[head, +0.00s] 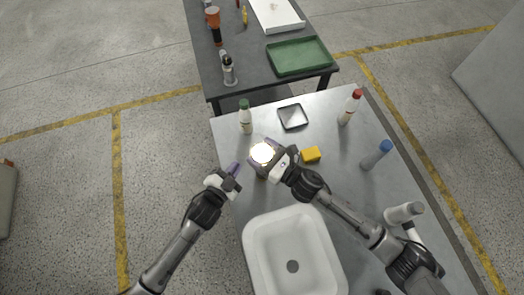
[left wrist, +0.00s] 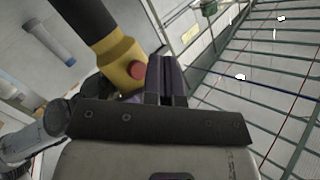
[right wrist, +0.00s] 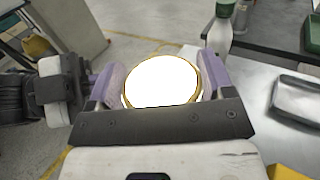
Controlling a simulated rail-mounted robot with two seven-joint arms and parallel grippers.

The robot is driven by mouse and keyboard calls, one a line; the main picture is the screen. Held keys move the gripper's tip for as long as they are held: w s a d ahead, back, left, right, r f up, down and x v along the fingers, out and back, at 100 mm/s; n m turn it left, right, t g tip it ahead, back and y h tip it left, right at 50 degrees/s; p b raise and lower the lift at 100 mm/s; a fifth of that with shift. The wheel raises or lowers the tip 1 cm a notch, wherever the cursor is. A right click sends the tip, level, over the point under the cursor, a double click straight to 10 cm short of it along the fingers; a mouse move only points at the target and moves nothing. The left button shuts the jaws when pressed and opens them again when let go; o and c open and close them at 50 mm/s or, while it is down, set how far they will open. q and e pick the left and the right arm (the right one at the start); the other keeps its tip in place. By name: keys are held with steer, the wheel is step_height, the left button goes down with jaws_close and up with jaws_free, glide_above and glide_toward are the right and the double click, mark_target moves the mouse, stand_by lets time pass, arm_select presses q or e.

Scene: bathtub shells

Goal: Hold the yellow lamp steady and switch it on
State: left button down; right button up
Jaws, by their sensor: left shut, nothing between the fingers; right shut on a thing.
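The yellow lamp (head: 262,153) glows bright white in the head view, above the left edge of the grey table. My right gripper (head: 271,158) is shut around it; in the right wrist view its bright round face (right wrist: 162,80) with a yellow rim sits between the purple fingers. In the left wrist view the lamp's yellow body (left wrist: 120,62) shows a red button (left wrist: 137,71), with a black part running to the upper left. My left gripper (head: 236,169) is shut and empty. Its fingertips (left wrist: 166,62) appear just beside the button; whether they touch it I cannot tell.
The grey table holds a white basin (head: 253,255), a green-capped bottle (head: 245,117), a dark square dish (head: 293,117), a yellow block (head: 311,154), a red-capped bottle (head: 349,107) and a blue-capped bottle (head: 376,155). A dark table with a green tray (head: 299,56) stands behind.

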arm_select(q)
steer(key=shift+s+a, duration=0.25)
steer(key=shift+a, duration=0.55)
steer(key=shift+s+a, duration=0.25)
steer(key=shift+a, duration=0.5)
steer(key=shift+s+a, duration=0.25)
steer(key=shift+a, duration=0.55)
arm_select(e)
steer(key=o, duration=1)
